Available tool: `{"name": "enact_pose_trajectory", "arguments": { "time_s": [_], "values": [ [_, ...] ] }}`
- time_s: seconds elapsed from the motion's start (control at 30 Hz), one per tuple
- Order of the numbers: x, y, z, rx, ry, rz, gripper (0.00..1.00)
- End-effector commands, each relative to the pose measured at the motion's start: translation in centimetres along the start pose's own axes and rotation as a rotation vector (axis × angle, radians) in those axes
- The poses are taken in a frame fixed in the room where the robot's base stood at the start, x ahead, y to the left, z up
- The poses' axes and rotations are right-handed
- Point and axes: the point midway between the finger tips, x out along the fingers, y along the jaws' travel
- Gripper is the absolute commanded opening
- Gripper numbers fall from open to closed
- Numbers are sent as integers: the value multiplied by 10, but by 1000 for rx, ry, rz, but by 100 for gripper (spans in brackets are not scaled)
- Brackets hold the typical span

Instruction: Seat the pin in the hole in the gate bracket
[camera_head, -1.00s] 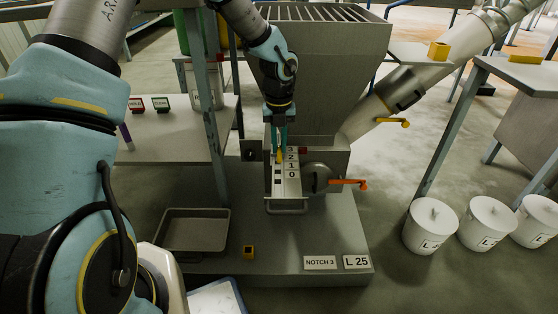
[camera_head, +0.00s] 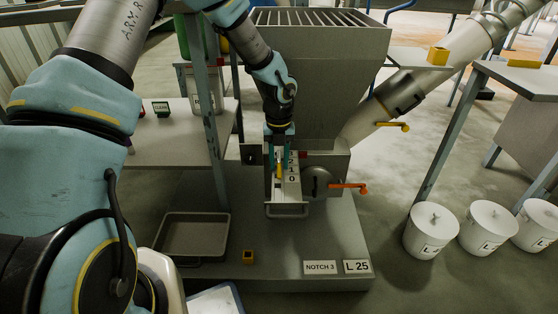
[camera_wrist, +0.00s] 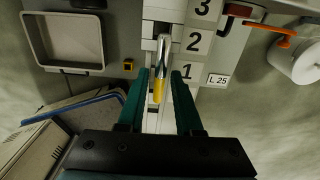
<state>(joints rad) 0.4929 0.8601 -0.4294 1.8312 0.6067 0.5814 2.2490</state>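The pin (camera_wrist: 159,84) has a yellow grip and a bright metal part. In the wrist view it lies between my two teal fingers, with a gap on each side. My gripper (camera_wrist: 161,74) is open around it; in the head view my gripper (camera_head: 280,158) is low over the gate. The gate bracket (camera_wrist: 153,31) is a pale metal piece beside the plate numbered 3, 2, 1 (camera_wrist: 194,44). The metal part of the pin overlaps the bracket near number 2. I cannot tell whether it is in a hole. The gate plate (camera_head: 288,190) also shows in the head view.
A hopper (camera_head: 322,75) stands behind the gate. An orange-handled lever (camera_head: 349,186) is to its right. A grey tray (camera_head: 195,236) and a small yellow block (camera_head: 248,257) are on the base at left. White lidded buckets (camera_head: 431,228) stand at right.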

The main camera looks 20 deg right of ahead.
Motion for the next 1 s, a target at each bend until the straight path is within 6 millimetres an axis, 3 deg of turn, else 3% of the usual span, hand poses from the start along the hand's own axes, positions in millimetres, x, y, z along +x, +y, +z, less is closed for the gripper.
{"name": "enact_pose_trajectory", "arguments": {
  "time_s": [0.1, 0.57, 0.6, 0.7, 1.0],
  "values": [
    [0, 0, 0, 0, 0, 0, 46],
    [5, 0, 0, 0, -2, 0, 46],
    [-14, 0, 1, -1, -3, -1, 46],
    [-38, 0, 1, -2, -2, -1, 46],
    [-94, 0, 1, -1, -1, -2, 46]
  ]
}}
